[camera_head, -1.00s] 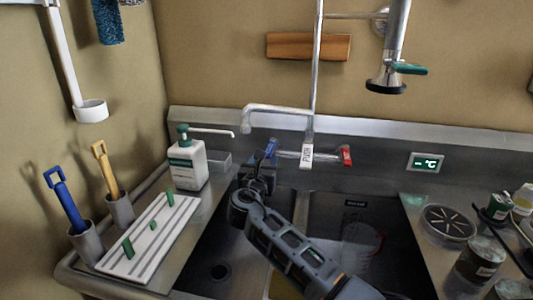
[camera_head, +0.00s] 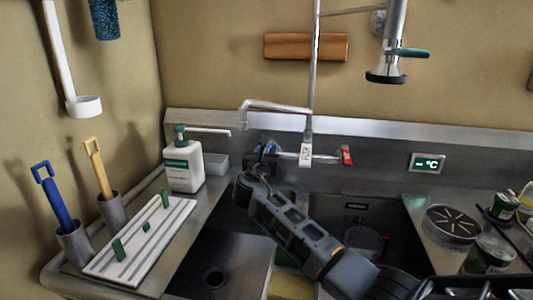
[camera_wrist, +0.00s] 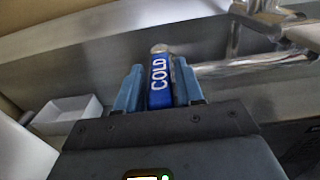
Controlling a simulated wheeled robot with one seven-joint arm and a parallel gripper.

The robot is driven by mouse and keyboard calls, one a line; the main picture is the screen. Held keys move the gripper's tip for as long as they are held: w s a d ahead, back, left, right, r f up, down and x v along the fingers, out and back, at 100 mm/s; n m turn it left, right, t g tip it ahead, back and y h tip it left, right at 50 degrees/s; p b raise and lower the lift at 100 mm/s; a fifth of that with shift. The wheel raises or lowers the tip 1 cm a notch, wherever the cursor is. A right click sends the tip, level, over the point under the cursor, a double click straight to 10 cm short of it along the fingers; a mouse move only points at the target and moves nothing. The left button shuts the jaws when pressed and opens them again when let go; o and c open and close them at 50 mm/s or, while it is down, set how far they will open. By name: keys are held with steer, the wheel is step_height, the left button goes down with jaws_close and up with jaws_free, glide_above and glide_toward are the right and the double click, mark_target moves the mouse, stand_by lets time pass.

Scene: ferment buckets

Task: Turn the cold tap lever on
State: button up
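The cold tap lever (camera_wrist: 160,80) is blue with white "COLD" lettering and stands between my two fingers in the wrist view. My gripper (camera_wrist: 160,88) has its light blue fingers close along both sides of the lever, and it looks shut on it. In the head view my gripper (camera_head: 262,162) is at the left end of the tap body, and only a bit of blue lever (camera_head: 270,147) shows. The chrome tap (camera_head: 270,107) rises above the sink, its spout bent to the left. The red-marked lever (camera_head: 346,155) is at the right end.
A white rack (camera_head: 140,240) lies on the left counter. The sink basin (camera_head: 225,255) is below my arm.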

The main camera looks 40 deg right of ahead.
jaws_close()
